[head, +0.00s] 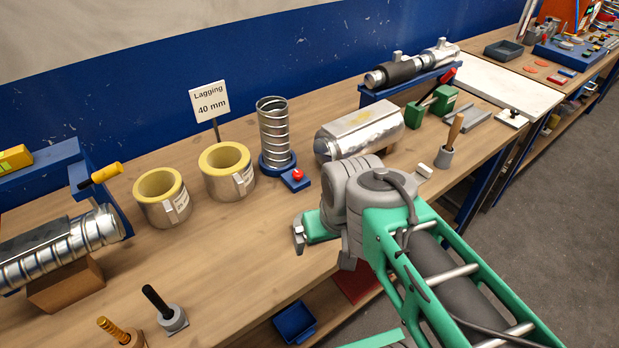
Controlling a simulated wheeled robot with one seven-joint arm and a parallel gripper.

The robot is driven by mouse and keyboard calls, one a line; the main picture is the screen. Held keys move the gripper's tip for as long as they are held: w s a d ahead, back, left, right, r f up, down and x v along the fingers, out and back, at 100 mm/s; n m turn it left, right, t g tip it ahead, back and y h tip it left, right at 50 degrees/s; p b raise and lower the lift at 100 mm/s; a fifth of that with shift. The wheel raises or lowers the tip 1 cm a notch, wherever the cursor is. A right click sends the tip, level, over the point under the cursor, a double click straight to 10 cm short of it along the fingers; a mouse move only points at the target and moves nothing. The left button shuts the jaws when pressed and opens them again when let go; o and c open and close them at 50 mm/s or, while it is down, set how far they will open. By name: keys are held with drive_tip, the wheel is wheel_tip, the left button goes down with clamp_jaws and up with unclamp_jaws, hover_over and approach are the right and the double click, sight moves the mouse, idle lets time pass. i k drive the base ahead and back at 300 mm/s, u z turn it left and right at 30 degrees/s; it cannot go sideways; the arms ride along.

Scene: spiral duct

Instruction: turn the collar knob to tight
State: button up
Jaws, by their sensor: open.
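A blue collar (267,168) sits around the foot of an upright silver spiral duct (273,128) near the middle of the bench. A red knob (297,175) stands on the blue tab at the collar's front right. It looks like the collar knob; its markings are too small to read. My gripper (298,232) is in front of the knob, nearer the bench's front edge, and apart from it. It is open, and I see nothing between its fingers. My own wrist and arm hide part of the bench to the right.
Two lagging rings (229,172) stand left of the collar, by a "Lagging 40 mm" sign (209,101). A foil-wrapped duct (360,130) lies to the right. A horizontal spiral duct (60,249) lies at far left. The bench (215,255) is clear left of my gripper.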

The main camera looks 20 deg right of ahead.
sight(297, 175)
drive_tip(key=u, duration=0.7)
drive_tip(key=k, duration=0.85)
drive_tip(key=z, duration=0.75)
drive_tip(key=i, duration=1)
